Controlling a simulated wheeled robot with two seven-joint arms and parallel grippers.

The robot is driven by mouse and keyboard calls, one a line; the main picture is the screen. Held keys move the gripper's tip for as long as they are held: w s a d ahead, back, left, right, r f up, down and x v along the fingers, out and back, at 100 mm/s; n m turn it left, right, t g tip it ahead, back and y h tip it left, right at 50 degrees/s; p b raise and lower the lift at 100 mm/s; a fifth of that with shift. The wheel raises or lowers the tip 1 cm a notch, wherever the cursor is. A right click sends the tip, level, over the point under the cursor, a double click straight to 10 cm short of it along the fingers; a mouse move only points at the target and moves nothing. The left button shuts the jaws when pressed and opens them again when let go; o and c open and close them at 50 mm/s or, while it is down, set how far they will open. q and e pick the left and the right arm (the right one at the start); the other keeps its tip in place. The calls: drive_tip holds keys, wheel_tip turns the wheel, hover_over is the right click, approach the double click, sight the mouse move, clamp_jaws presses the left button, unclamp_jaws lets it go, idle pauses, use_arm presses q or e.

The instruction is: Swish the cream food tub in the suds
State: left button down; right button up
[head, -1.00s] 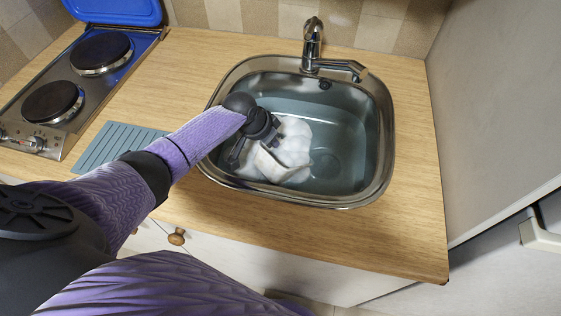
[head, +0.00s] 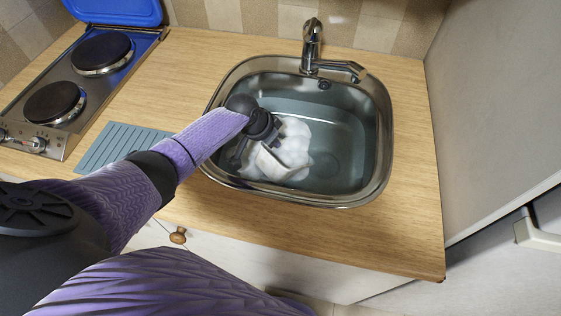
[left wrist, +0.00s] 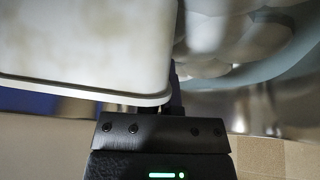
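The cream food tub (head: 268,164) is in the sink, tilted among white suds (head: 295,137) in the left half of the basin. My left gripper (head: 257,147) reaches down into the sink from the left and is shut on the tub's edge. In the left wrist view the tub (left wrist: 85,45) fills the upper left as a pale panel with a rim. The suds (left wrist: 225,40) show beside it at the upper right. The tub's lower part is hidden by suds and water. My right gripper is not in view.
The steel sink (head: 383,165) holds bluish water, with clear water to the right. A tap (head: 312,45) stands at its back edge. A ribbed grey-blue mat (head: 118,146) and a two-plate hob (head: 75,85) with a raised blue lid (head: 115,10) are left.

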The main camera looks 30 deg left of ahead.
use_arm(q)
drive_tip(key=shift+w+d, duration=0.2)
drive_tip(key=shift+d, duration=0.6)
drive_tip(key=shift+w+d, duration=0.2)
drive_tip(key=shift+d, duration=0.55)
drive_tip(key=a+r+p, duration=0.3)
drive_tip(key=r+p, duration=1.4)
drive_tip(key=r, duration=0.1)
drive_tip(key=shift+s+a+r+p, duration=0.15)
drive_tip(key=shift+s+a+p, duration=0.05)
drive_tip(key=shift+s+p, duration=0.2)
